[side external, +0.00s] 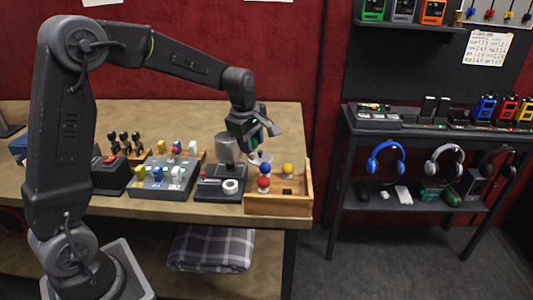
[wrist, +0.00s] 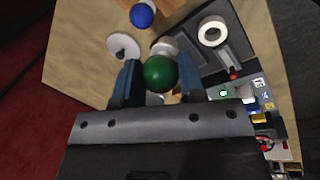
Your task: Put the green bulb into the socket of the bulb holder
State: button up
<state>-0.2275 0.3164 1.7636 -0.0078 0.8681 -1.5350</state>
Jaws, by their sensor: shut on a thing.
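The green bulb (wrist: 160,73) is held between the two fingers of my gripper (wrist: 159,82), with its round green end toward the wrist camera. In the side external view my gripper (side external: 258,140) is above the table, just behind the wooden crate; the bulb is mostly hidden there. A dark base with a white ring (side external: 230,186), which looks like the bulb holder with its socket, stands left of the crate. The white ring (wrist: 212,31) also shows in the wrist view, up and to the right of the bulb, apart from it.
The wooden crate (side external: 279,208) holds red (side external: 264,185), blue (side external: 265,169) and yellow (side external: 288,170) bulbs.

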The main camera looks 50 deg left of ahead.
jog(key=shift+s+a+r, duration=0.3)
jog(key=shift+a+r, duration=0.05)
jog(key=shift+a, duration=0.25)
jog(key=shift+s+a+f, duration=0.2)
jog(key=shift+s+f, duration=0.75)
jog(key=shift+f, duration=0.15)
jog(key=shift+s+a+f, duration=0.25)
jog(key=shift+s+f, duration=0.65)
jog(key=shift+f, duration=0.15)
jog(key=shift+s+a+f, duration=0.2)
jog(key=shift+s+f, duration=0.75)
jog(key=shift+f, duration=0.15)
jog(key=shift+f, duration=1.55)
dwell(1.0)
jog(key=o, duration=1)
jog(key=shift+o, duration=0.7)
jog(key=shift+r, duration=0.15)
notch_tip(320, 180, up, 7)
